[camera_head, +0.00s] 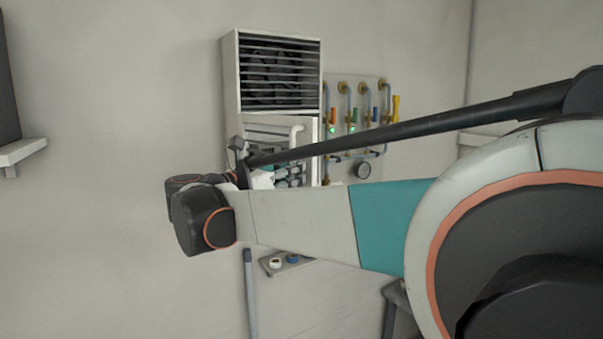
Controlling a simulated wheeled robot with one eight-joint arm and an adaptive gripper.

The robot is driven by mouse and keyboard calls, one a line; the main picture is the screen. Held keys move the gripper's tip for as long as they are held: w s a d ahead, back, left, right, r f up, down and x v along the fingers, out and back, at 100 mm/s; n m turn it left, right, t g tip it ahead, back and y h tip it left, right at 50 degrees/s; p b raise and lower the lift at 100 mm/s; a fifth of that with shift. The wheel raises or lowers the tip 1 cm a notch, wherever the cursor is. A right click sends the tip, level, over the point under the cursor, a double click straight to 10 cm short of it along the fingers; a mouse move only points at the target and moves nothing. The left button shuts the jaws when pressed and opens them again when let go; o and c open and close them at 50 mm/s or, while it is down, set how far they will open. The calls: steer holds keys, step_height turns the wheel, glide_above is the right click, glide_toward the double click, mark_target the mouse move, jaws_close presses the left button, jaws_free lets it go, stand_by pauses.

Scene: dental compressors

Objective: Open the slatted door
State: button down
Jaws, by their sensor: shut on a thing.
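A tall pale cabinet (230,85) stands against the back wall. Its upper front has dark horizontal slats (280,75). Below is a pale front panel with faint slats (265,125), which I take for the slatted door; how far it stands open is unclear. A white bent bar (298,134), apparently its handle, runs down its right side. My gripper (292,172), grey and teal, is at the lower part of this panel, shut, apparently on the bar. My arm hides its lower side and the cabinet's bottom, and the fingertips' contact is too small to see clearly.
A small shelf (285,263) with round items is below, beside a blue-grey post (250,290). A wall ledge (22,152) is at far left. Bare wall lies left of the cabinet.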

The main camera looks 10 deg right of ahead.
steer(key=s+a, duration=0.3)
steer(key=a, duration=0.6)
steer(key=shift+a+b, duration=0.35)
steer(key=shift+f, duration=0.1)
steer(key=c, duration=1.9)
jaws_free()
steer(key=shift+c, duration=0.2)
steer(key=shift+s, duration=0.1)
steer(key=v, duration=1.2)
